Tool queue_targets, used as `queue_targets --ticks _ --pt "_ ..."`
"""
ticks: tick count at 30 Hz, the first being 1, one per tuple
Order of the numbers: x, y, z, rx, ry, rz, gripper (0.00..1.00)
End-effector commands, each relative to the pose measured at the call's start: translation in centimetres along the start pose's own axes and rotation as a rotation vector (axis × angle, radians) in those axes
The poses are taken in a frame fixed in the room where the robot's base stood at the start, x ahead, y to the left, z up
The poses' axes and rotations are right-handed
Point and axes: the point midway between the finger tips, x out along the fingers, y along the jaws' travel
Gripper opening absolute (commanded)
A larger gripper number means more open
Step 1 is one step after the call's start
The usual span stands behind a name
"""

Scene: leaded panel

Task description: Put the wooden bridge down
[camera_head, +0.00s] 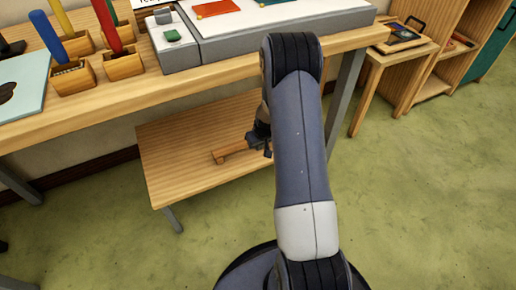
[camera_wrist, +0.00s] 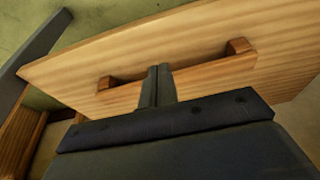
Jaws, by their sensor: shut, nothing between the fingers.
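The wooden bridge (camera_head: 232,152) is a brown bar with a raised block at its end. It rests on the low wooden shelf (camera_head: 165,150) under the workbench. In the wrist view both end blocks of the bridge (camera_wrist: 239,47) show, one on each side of my fingers. My gripper (camera_head: 266,143) is at the right part of the bridge in the head view, partly hidden behind my arm. In the wrist view my gripper (camera_wrist: 158,78) is shut with its fingers together, in front of the bridge's middle. I cannot tell whether they touch it.
The workbench (camera_head: 110,105) above holds wooden blocks with coloured handles (camera_head: 72,78) and a grey board (camera_head: 250,43). A small wooden side table (camera_head: 400,52) and a shelf unit (camera_head: 455,55) stand at the right. The green floor in front is clear.

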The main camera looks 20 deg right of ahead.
Motion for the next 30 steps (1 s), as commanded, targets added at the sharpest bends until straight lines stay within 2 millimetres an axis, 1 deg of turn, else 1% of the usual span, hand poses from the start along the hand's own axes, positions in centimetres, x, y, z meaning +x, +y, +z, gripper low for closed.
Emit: queue_targets --ticks 1,3,6,10,19,23,26,30 --pt "-1.1 0.0 -0.1 0.0 0.002 0.001 0.0" --pt "-2.0 0.0 -0.1 0.0 0.001 0.001 0.0" --pt "-2.7 0.0 0.0 0.001 0.001 0.001 0.0" --pt "-3.0 0.0 0.1 0.001 -0.001 0.0 0.0" --pt "-2.9 0.0 0.1 0.001 -0.001 0.0 0.0" --pt "-2.1 0.0 0.1 0.0 -0.001 0.0 0.0" --pt "-0.7 0.0 0.2 0.0 -0.003 -0.001 0.0" --pt "2.1 -0.1 0.2 0.0 -0.003 -0.001 0.0"
